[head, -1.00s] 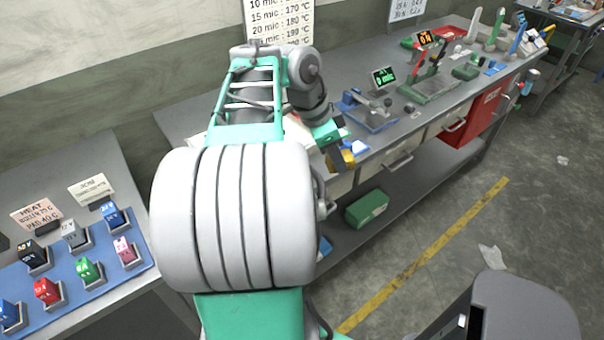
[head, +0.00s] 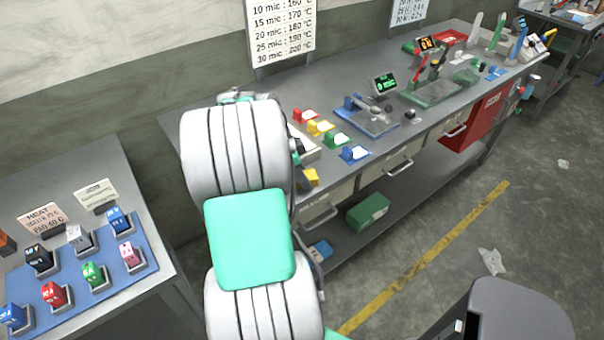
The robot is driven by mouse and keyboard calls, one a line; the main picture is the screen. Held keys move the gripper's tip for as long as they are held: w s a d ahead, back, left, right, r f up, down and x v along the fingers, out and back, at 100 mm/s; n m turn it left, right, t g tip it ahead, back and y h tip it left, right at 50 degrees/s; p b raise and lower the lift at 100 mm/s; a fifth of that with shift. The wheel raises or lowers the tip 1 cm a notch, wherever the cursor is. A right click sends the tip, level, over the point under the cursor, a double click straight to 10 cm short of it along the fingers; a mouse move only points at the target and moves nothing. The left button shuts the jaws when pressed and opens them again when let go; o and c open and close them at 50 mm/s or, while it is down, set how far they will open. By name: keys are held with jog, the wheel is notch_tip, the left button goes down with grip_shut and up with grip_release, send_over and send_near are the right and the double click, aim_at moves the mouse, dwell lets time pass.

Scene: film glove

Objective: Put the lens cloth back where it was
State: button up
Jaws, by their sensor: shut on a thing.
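My arm fills the middle of the head view, and its large white and green links hide its far end. My gripper cannot be made out behind them. A small yellow piece (head: 311,177) shows just right of the arm, below the near bench edge; I cannot tell whether it belongs to the gripper, is held, or is part of the bench. I cannot identify the lens cloth. Red, yellow, green and blue blocks with pale cards, among them the blue one (head: 353,153), stand in a row on the long bench (head: 440,118).
At left, a blue mat (head: 72,264) holds several coloured blocks. The floor at right is mostly open.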

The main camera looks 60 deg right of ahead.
jog(key=shift+f, duration=0.25)
jog(key=o, duration=1)
jog(key=shift+r, duration=0.1)
jog(key=shift+o, duration=0.2)
